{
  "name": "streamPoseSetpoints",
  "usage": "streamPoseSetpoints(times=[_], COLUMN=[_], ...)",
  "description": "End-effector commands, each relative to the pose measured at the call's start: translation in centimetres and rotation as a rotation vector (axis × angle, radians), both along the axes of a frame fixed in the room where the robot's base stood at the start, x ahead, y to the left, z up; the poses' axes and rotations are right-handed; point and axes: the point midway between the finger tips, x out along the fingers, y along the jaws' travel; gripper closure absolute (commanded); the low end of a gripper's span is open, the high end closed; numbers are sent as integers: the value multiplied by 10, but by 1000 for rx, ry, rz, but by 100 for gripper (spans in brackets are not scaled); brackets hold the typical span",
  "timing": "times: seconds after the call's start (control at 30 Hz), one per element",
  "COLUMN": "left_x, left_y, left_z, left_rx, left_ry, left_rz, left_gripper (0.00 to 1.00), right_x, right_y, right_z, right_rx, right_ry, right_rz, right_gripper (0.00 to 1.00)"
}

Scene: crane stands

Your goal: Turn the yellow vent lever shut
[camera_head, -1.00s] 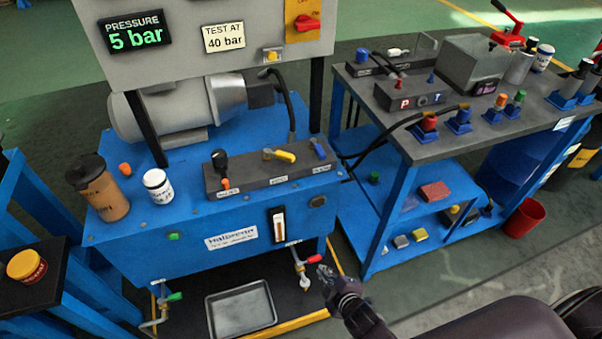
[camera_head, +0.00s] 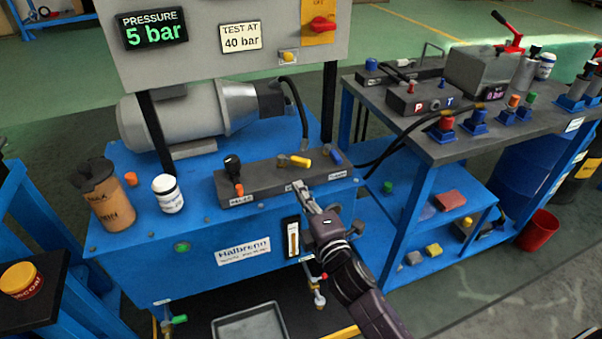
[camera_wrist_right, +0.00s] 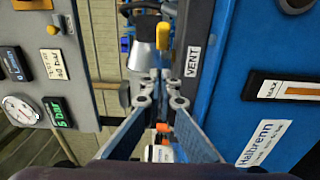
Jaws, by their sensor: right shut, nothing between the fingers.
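The yellow vent lever (camera_head: 300,162) sits on top of the dark valve block (camera_head: 250,185) on the blue tank, between a black knob and a blue lever. It points to the right in the head view. In the right wrist view the yellow lever (camera_wrist_right: 164,34) shows just past my fingertips, beside the VENT label (camera_wrist_right: 194,56). My right gripper (camera_head: 301,188) is shut and empty, at the front face of the block, just short of the lever; it also shows in the wrist view (camera_wrist_right: 161,80). I see no contact with the lever. My left gripper is out of view.
A black-handled lever (camera_head: 232,168) and a blue lever (camera_head: 335,157) flank the yellow one. A brown bottle (camera_head: 108,200) and a white jar (camera_head: 168,194) stand on the tank at left. A black hose (camera_head: 300,110) rises behind the block. A panel reading 5 bar (camera_head: 155,36) hangs above.

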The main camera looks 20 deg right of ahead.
Motion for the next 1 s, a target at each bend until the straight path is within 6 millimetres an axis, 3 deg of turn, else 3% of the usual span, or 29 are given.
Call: streamPoseSetpoints(times=[0.2,0.4,1.0], left_x=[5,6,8], left_y=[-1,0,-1], left_z=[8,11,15], left_rx=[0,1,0], left_ry=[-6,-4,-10], left_rz=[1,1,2], left_gripper=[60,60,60], right_x=[41,60,66], right_y=[1,-19,-25], right_z=[0,0,-1], right_rx=[0,-1,2], right_ry=[-1,0,2], right_rz=[-1,0,-1], right_gripper=[100,100,100])
